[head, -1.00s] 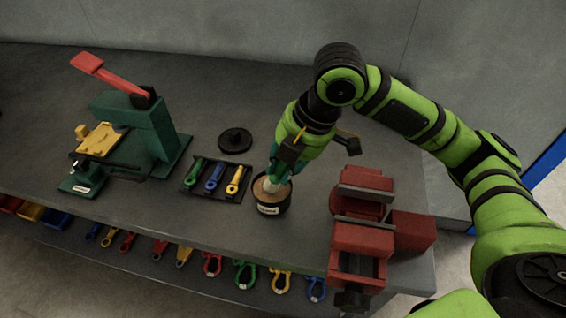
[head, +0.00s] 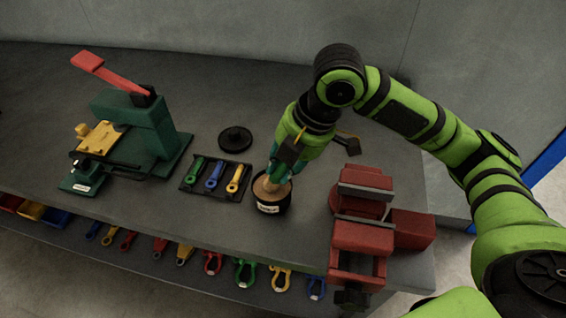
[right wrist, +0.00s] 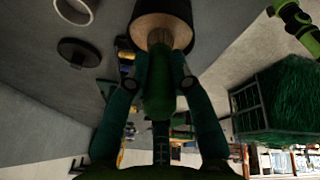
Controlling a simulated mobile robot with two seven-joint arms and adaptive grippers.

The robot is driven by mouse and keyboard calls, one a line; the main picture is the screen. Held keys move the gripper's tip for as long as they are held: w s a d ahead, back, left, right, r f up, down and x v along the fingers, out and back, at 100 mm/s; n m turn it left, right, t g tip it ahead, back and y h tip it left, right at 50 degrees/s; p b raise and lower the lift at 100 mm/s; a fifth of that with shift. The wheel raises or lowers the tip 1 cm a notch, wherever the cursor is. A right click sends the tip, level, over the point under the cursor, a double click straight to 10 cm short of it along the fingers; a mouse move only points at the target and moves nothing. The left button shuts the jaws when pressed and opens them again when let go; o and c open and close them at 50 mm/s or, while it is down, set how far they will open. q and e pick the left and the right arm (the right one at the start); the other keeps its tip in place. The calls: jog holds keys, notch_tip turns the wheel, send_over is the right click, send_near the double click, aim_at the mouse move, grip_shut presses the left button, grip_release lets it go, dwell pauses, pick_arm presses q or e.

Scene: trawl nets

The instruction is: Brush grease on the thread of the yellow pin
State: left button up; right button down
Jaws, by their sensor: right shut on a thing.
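My right gripper (head: 279,163) is above the grease pot (head: 268,208) and shut on a green-handled brush (right wrist: 158,92). In the right wrist view, the two fingers of the gripper (right wrist: 159,84) press on the handle from both sides. The brush's pale bristles (head: 271,184) point down into the pot, and their tips meet the brown grease. The yellow pin (head: 235,180) lies in a dark tray (head: 190,188), right of a blue pin (head: 214,176) and a green pin (head: 195,172). Its thread is too small to make out. My left gripper is out of view.
A black round lid (head: 235,137) lies behind the tray. A red vise (head: 360,237) stands right of the pot, and a green press with a red lever (head: 150,125) stands at the left.

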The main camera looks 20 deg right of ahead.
jog(key=shift+s+f+p, duration=0.1)
jog(key=shift+f+p, duration=0.05)
jog(key=shift+p, duration=0.15)
dwell(1.3)
notch_tip(320, 180, up, 7)
jog(key=p, duration=0.9)
dwell(0.3)
dwell(0.5)
